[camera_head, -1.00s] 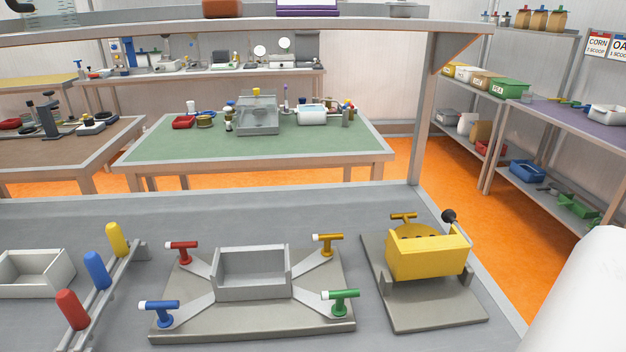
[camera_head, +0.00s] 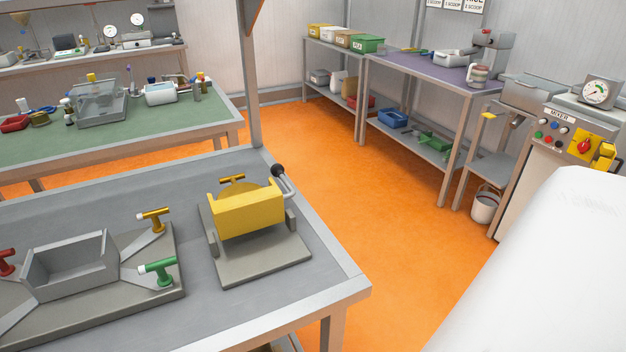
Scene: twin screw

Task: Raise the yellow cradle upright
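The yellow cradle (camera_head: 247,215) is a box-like block on a grey base plate (camera_head: 262,262) near the right end of the grey workbench. It sits tilted between low grey side supports. A bent grey crank handle with a black knob (camera_head: 277,170) rises at its back right. A small yellow T-handle (camera_head: 232,179) shows behind it. My gripper is not in view. A large white smooth shape, likely part of my arm, fills the lower right.
A fixture plate with a grey open box (camera_head: 72,266), a yellow T-handle (camera_head: 155,219) and a green T-handle (camera_head: 159,270) lies left of the cradle. The bench's right edge (camera_head: 345,290) is close. Orange floor (camera_head: 330,190) is open beyond it.

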